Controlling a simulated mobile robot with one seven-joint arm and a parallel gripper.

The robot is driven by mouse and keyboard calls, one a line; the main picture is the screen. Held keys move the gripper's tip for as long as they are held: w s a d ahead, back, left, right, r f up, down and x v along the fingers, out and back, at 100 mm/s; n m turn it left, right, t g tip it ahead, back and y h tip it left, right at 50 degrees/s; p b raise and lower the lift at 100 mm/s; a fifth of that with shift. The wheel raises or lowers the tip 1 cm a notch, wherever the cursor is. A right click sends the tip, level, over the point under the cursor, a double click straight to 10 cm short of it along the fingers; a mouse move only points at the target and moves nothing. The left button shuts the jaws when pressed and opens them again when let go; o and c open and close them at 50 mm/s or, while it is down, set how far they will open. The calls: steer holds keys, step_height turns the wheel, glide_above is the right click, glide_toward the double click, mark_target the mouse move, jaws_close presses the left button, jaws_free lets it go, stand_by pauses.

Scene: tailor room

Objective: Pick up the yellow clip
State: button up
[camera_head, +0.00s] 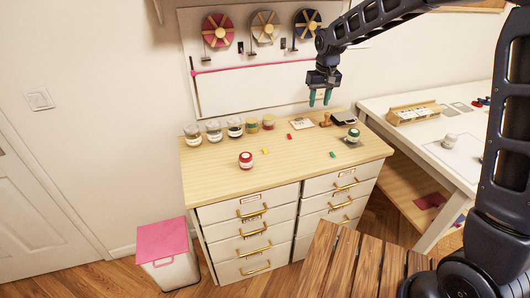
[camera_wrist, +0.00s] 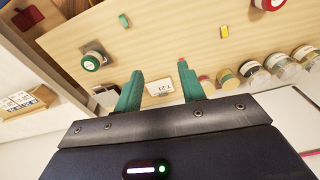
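The yellow clip (camera_head: 265,151) is a small piece lying on the wooden top of the drawer cabinet (camera_head: 215,168), behind and right of the red jar. It also shows in the wrist view (camera_wrist: 224,30), near the top and right of centre. My gripper (camera_head: 320,97) hangs above the back right part of the cabinet top, to the right of the clip and well above it. In the wrist view its two green fingers (camera_wrist: 158,88) are apart with nothing held between them.
A red clip (camera_head: 289,136) and a green clip (camera_head: 332,154) lie nearby. A red jar (camera_head: 246,160), a green-lidded jar (camera_head: 353,135), a card (camera_head: 301,123) and several glass jars along the back left share the top. A pegboard (camera_head: 240,95) stands behind.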

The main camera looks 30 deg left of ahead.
steer(key=s+a+f+n, duration=0.1)
steer(key=s+a+f, duration=0.4)
steer(key=a, duration=0.4)
steer(key=s+a+f+n, duration=0.1)
steer(key=s+a+f, duration=0.2)
steer(key=a+f, duration=0.55)
glide_above(265, 151)
steer(key=s, duration=0.1)
steer(key=shift+g+h, duration=0.3)
steer(key=shift+g, duration=0.1)
steer(key=f, duration=0.4)
steer(key=shift+d+f, duration=0.25)
steer(key=shift+d, duration=0.05)
steer(key=f, duration=0.2)
steer(key=w+f, duration=0.1)
steer(key=f, duration=0.1)
steer(key=shift+a+f, duration=0.1)
steer(key=shift+a, duration=0.1)
steer(key=shift+f, duration=0.55)
jaws_close()
